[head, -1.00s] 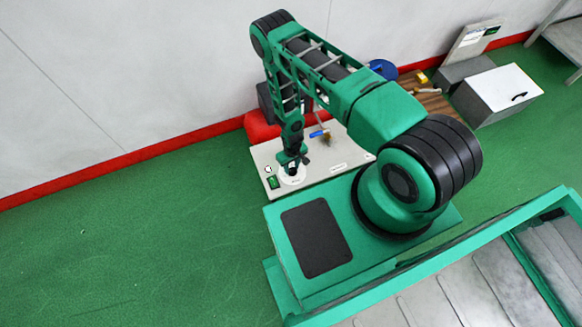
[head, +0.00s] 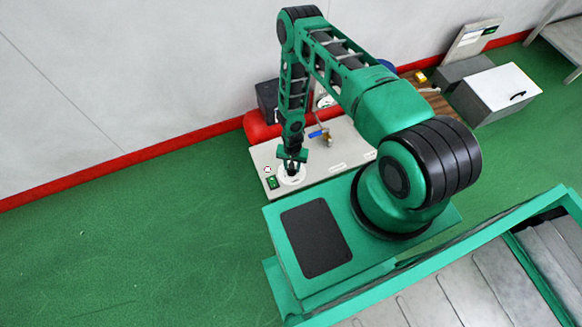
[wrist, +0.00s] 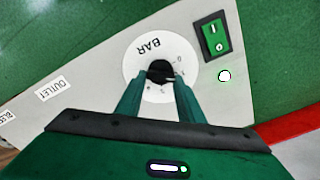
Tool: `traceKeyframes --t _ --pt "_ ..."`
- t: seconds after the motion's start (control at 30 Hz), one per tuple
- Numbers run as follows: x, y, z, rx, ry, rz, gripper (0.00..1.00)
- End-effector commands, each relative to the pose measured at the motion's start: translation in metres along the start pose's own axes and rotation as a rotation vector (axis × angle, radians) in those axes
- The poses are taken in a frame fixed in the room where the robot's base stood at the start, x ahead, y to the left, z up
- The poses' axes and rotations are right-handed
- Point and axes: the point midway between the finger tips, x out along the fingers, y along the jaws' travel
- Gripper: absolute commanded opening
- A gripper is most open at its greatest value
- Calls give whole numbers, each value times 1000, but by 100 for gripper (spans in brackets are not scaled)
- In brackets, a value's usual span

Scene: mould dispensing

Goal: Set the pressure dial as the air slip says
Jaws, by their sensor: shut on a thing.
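The pressure dial is a round white face marked BAR (wrist: 148,48) with a dark knob (wrist: 159,71) at its centre. In the wrist view my gripper (wrist: 158,82) has its two green fingers shut on the knob, one on each side. The fingers cover part of the scale, and I cannot read the setting. In the head view the dial (head: 291,177) lies at the left end of the pale panel, under my gripper (head: 292,169). I see no air slip that I can read.
A green rocker switch (wrist: 214,37) and a small round lamp (wrist: 224,76) sit beside the dial. An OUTLET label (wrist: 50,88) is on the panel. A blue-handled valve (head: 318,134), a red tank (head: 259,127) and a white-lidded box (head: 503,86) stand farther off.

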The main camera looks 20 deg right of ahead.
Motion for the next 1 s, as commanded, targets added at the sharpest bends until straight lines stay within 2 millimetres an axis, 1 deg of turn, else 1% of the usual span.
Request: traceKeyframes --t 0.2,0.5,0.73,1.0 --pt "0 1 0 205 0 -1 12" --pt "0 2 1 445 -1 -2 12" --pt "0 2 1 566 -1 -2 12" --pt "0 2 1 629 0 -3 12"
